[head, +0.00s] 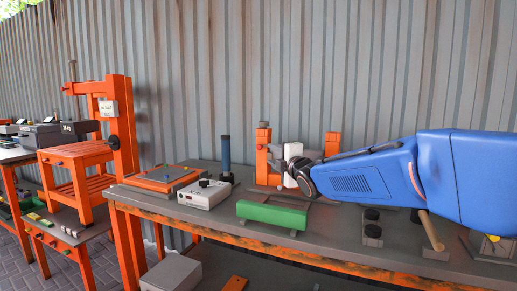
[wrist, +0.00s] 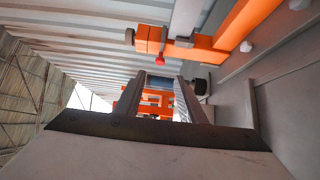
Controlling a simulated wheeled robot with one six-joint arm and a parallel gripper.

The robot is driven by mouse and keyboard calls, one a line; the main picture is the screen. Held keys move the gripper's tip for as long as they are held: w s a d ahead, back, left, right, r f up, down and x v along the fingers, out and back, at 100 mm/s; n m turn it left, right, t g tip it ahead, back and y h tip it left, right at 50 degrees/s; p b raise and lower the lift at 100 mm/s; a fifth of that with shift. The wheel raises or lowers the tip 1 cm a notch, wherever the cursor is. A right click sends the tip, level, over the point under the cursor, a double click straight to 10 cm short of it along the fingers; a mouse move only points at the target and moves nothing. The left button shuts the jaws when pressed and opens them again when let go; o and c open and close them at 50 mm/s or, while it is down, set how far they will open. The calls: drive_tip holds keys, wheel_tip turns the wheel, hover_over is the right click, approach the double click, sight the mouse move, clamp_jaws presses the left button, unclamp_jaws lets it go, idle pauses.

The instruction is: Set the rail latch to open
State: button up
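An orange two-post fixture stands at the back of the bench, with a left post (head: 263,160) and a right post (head: 333,142). The left post carries a grey cap and a small red knob. In the wrist view an orange beam (wrist: 243,30) with a red knob (wrist: 162,59) and a dark knob crosses the upper part. I cannot tell which part is the rail latch or how it is set. My gripper (head: 277,158) is in front of the fixture, close to the left post, pointing left. In the wrist view its two fingers (wrist: 160,95) are apart with nothing held between them.
A green block (head: 272,214) lies at the bench's front edge. A white control box (head: 205,194), an orange tray (head: 163,178) and a dark blue cylinder (head: 226,153) stand to the left. A corrugated wall closes the back.

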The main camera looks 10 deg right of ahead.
sight(260, 147)
drive_tip(key=w, duration=0.4)
drive_tip(key=w+a, duration=0.1)
drive_tip(key=w, duration=0.4)
drive_tip(key=w+a, duration=0.1)
drive_tip(key=w, duration=0.3)
drive_tip(key=shift+w, duration=0.35)
clamp_jaws()
